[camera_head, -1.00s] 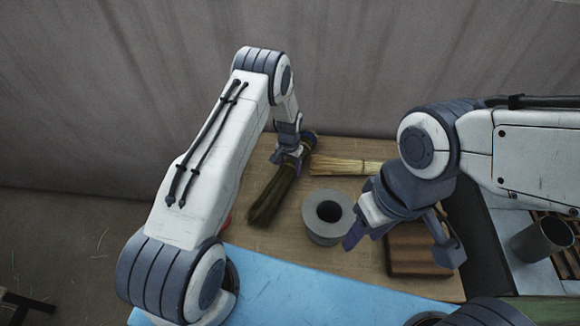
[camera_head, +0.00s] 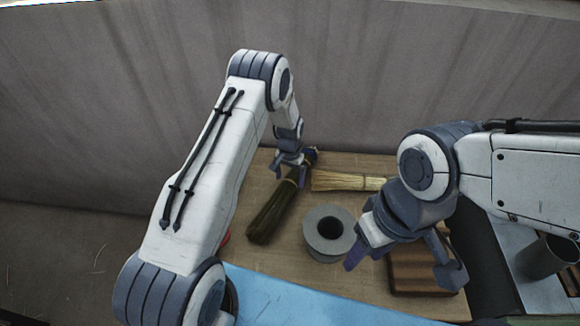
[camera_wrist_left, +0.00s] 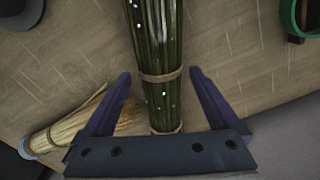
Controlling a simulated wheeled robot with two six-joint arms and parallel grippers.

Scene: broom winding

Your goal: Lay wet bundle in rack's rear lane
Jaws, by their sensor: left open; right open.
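The wet bundle (camera_head: 270,215) is dark green and lies slantwise on the wooden worktop. My left gripper (camera_head: 290,176) is open over its far end. In the left wrist view the bundle (camera_wrist_left: 157,45), dotted with bright drops and tied with tan bands, runs between my open left fingers (camera_wrist_left: 160,76), with gaps on both sides. My right gripper (camera_head: 403,270) is open and empty above a brown ridged block (camera_head: 418,268). Slats (camera_head: 572,280) show at the right edge, partly hidden by a metal cup. I cannot tell which of these is the rack.
A pale straw bundle (camera_head: 345,181) lies right of the wet one, also in the left wrist view (camera_wrist_left: 75,130). A grey ring-shaped spool (camera_head: 328,233) stands mid-table. A blue mat (camera_head: 300,300) covers the front. The metal cup (camera_head: 545,258) stands at the right. The wall is behind.

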